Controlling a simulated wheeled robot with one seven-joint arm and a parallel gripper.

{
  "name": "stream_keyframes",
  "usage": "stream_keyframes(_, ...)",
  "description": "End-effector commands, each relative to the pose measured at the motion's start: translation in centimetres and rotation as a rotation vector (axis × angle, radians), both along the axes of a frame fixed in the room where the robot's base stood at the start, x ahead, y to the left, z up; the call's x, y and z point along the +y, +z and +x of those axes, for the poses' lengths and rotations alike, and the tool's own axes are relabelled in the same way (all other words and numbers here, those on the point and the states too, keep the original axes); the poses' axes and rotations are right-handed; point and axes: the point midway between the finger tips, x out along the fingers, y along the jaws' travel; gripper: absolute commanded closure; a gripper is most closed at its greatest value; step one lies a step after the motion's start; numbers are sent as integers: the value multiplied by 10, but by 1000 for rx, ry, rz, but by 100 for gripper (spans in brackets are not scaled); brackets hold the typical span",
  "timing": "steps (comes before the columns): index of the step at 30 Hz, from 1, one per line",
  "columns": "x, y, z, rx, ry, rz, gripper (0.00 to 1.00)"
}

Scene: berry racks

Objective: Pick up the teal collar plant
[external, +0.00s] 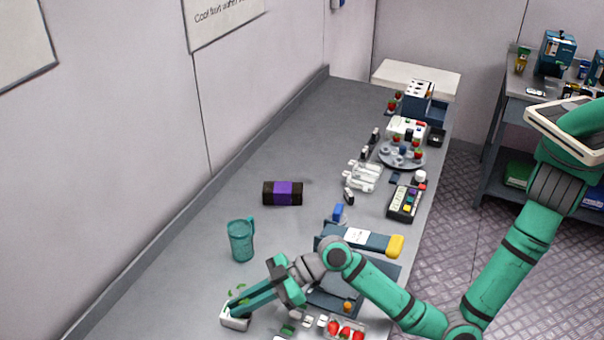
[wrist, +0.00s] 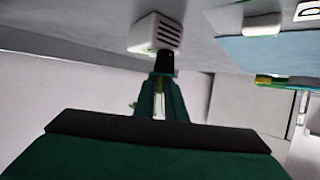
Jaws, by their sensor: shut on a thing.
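In the wrist view, my fingers (wrist: 164,68) are close together at a white block with dark slots (wrist: 153,32). Most of the plant is hidden by the fingers there. I cannot make out its collar, or whether the base touches the bench.
A teal mug (external: 241,241) stands close behind my gripper. A black and purple box (external: 283,193) lies farther back. Strawberries in a clear tray (external: 344,330) are near the front, right of my gripper. Several small items line the bench's right edge. The bench's left side is clear.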

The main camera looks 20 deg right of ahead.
Motion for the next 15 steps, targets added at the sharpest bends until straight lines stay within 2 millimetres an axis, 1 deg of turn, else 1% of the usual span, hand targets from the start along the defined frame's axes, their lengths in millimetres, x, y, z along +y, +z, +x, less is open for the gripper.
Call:
stream_keyframes(1, 0, -3, -1, 1, 2, -6, 100)
stream_keyframes(9, 0, -2, -1, 1, 3, -8, 100)
stream_keyframes(13, 0, 4, -1, 0, 3, -7, 100)
stream_keyframes(15, 0, 12, 0, -1, 3, -4, 100)
